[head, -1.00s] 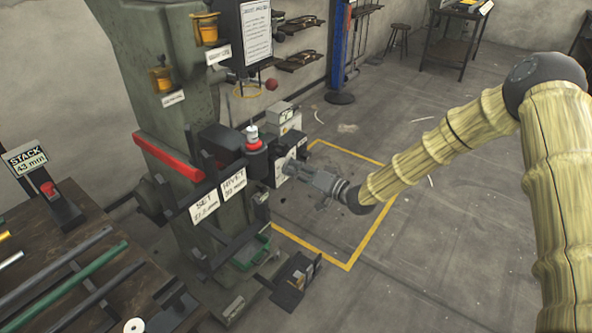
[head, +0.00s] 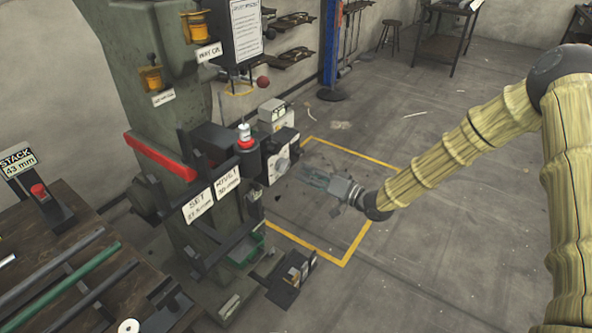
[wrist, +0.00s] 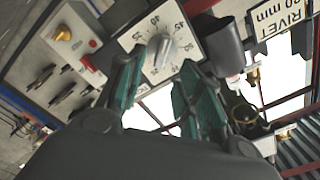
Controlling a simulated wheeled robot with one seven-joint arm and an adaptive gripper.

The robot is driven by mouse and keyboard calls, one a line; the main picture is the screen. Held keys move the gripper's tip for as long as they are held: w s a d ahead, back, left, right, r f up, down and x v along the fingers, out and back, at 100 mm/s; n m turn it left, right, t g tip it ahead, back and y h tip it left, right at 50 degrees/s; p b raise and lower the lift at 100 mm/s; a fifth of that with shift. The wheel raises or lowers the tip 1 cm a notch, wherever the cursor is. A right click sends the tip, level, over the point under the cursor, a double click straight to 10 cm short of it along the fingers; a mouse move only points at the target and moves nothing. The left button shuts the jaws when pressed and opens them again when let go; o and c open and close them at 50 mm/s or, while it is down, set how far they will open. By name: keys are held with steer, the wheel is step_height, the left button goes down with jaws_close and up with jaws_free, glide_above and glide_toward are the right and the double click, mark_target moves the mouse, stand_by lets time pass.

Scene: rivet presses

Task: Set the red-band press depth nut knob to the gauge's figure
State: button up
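The red-band press (head: 160,156) stands left of centre in the head view. Its knob sits on a pale dial plate (head: 283,160) on the press's side. In the wrist view the grey knob (wrist: 160,50) is on a numbered white dial (wrist: 185,62); its exact setting is too small to read surely. The stack gauge (head: 18,161) reads 43 mm.
A SET card (head: 198,206) and a RIVET card (head: 228,182) hang on the press front; the SET figure is hard to read. A bench with rods (head: 75,262) is at the lower left. Yellow-marked floor (head: 343,263) beside the press is clear.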

steer(key=shift+v, duration=2.55)
steer(key=s+d+f+m+g+h+p, duration=0.2)
steer(key=s+f+g+h+p, duration=0.45)
steer(key=s+f, duration=1.35)
steer(key=s+d+g+h+p, duration=0.1)
steer(key=s+d+h, duration=0.3)
steer(key=s, duration=0.8)
steer(key=s+d+f+g+h+p, duration=0.1)
steer(key=s+d+g+h, duration=0.2)
steer(key=s, duration=1)
steer(key=d+h, duration=0.1)
steer(key=d, duration=0.2)
steer(key=shift+s+d+n, duration=0.15)
steer(key=shift+d+n, duration=0.25)
steer(key=shift+d+f, duration=0.1)
